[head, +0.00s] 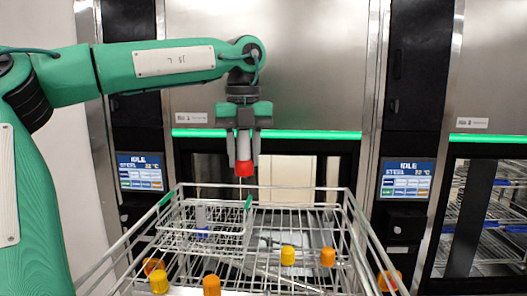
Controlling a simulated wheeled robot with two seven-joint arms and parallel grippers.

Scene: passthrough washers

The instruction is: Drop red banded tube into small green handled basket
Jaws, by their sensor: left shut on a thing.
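My left gripper (244,150) is shut on the red banded tube (244,168) and holds it upright, with the red band at the lower end. A thin tip points down below the band. The small basket with green handles (247,203) sits inside the left part of a large wire rack. The tube hangs above the back right edge of this basket in the picture, apart from it. A grey piece with a blue band (201,220) stands in the small basket. My right gripper is not in view.
The large wire rack (300,187) holds several yellow and orange capped pieces, including a yellow one (288,256) and an orange one (327,257). Steel washers with green light strips (300,134) and display panels (404,180) stand behind. The rack's right middle has bare room.

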